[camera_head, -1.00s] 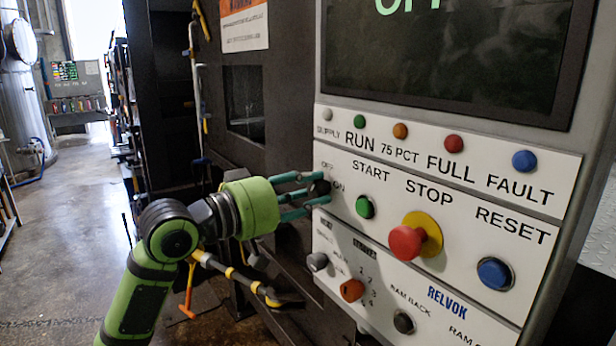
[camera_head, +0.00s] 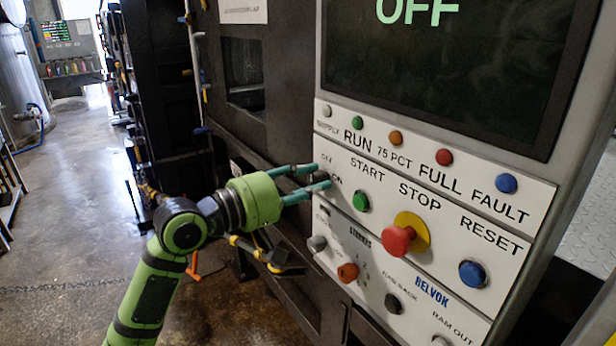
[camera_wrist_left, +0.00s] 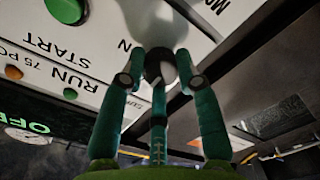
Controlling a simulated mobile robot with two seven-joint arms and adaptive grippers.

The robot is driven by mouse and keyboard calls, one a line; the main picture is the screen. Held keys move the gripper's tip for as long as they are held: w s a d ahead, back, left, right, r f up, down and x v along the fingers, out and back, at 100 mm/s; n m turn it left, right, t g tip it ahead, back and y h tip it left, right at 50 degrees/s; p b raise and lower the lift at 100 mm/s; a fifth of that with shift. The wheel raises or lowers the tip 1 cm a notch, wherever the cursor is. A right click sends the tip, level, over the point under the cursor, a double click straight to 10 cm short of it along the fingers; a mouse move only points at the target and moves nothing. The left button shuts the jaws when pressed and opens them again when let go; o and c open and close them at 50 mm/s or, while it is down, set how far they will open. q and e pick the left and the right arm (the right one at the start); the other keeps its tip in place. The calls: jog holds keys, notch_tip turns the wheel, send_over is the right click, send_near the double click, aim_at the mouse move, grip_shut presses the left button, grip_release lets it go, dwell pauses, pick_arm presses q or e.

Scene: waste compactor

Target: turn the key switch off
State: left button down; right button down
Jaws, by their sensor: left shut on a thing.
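The key switch is by the OFF and ON labels at the left of the white control panel (camera_head: 335,215). In the head view my left gripper (camera_head: 322,177) reaches it from the left, and its green fingers hide most of the switch. In the left wrist view a dark, rounded key switch (camera_wrist_left: 157,66) sits between the fingertips of my left gripper (camera_wrist_left: 158,80), which is shut on it. The key's exact angle cannot be told. The screen (camera_head: 440,75) above shows OFF in green letters. My right gripper is not in view.
A green START button (camera_head: 361,201), a red STOP button (camera_head: 398,240) on a yellow base and a blue RESET button (camera_head: 472,274) are right of the gripper. Open floor lies left.

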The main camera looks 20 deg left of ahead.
pick_arm(q)
jog(key=shift+f, duration=0.1)
jog(key=c, duration=0.9)
grip_release()
jog(key=shift+d, duration=0.1)
jog(key=shift+s+a, duration=0.25)
jog(key=shift+a, duration=0.05)
jog(key=v, duration=1.1)
jog(key=shift+s, duration=0.1)
